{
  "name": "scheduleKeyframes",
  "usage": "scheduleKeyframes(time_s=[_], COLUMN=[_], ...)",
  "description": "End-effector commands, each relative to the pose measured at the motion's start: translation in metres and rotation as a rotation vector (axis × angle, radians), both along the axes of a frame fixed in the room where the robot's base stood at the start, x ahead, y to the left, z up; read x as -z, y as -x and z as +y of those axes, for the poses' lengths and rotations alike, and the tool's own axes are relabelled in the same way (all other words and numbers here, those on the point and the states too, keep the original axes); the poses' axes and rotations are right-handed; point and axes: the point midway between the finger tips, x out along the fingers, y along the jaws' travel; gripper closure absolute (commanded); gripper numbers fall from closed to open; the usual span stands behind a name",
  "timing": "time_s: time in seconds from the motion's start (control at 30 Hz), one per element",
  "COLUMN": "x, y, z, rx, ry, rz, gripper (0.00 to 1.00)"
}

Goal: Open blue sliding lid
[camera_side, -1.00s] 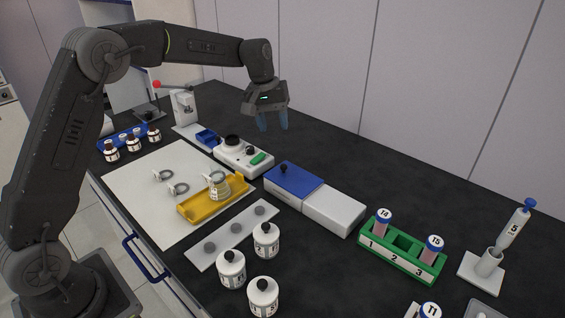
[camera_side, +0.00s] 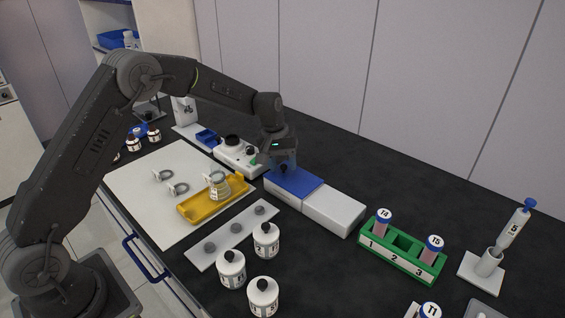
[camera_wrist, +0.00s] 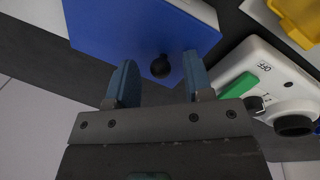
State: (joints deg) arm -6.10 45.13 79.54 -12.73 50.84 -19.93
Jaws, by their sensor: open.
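The blue sliding lid (camera_side: 297,184) covers the left part of a long white box (camera_side: 333,209) on the dark bench. In the wrist view the blue lid (camera_wrist: 120,32) fills the upper left, with a round black knob (camera_wrist: 160,66) near its edge. My gripper (camera_side: 283,165) is low over the knob end of the lid. In the wrist view my gripper (camera_wrist: 158,82) is open, with one blue fingertip on each side of the knob and gaps between. Whether the fingertips touch the lid cannot be told. In the side view the gripper partly hides the knob.
A white device with a green switch (camera_wrist: 246,84) stands close beside the gripper. A green tube rack (camera_side: 402,246) stands right of the box. White bottles (camera_side: 266,240) stand in front. Bench behind the box is clear.

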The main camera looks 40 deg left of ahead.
Motion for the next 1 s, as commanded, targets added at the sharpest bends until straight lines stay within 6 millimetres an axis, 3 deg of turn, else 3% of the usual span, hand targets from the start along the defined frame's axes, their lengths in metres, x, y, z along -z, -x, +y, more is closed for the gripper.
scheduleKeyframes(time_s=[0.07,0.57,0.87,1.0], x=[0.0,-0.001,-0.001,-0.001], y=[0.0,0.0,0.0,-0.001], z=[0.0,0.0,-0.002,-0.024], rx=[0.0,0.0,0.001,0.005], ry=[0.0,0.0,-0.001,-0.001], rz=[0.0,0.0,-0.001,-0.002], gripper=[0.53,1.0,1.0,1.0])
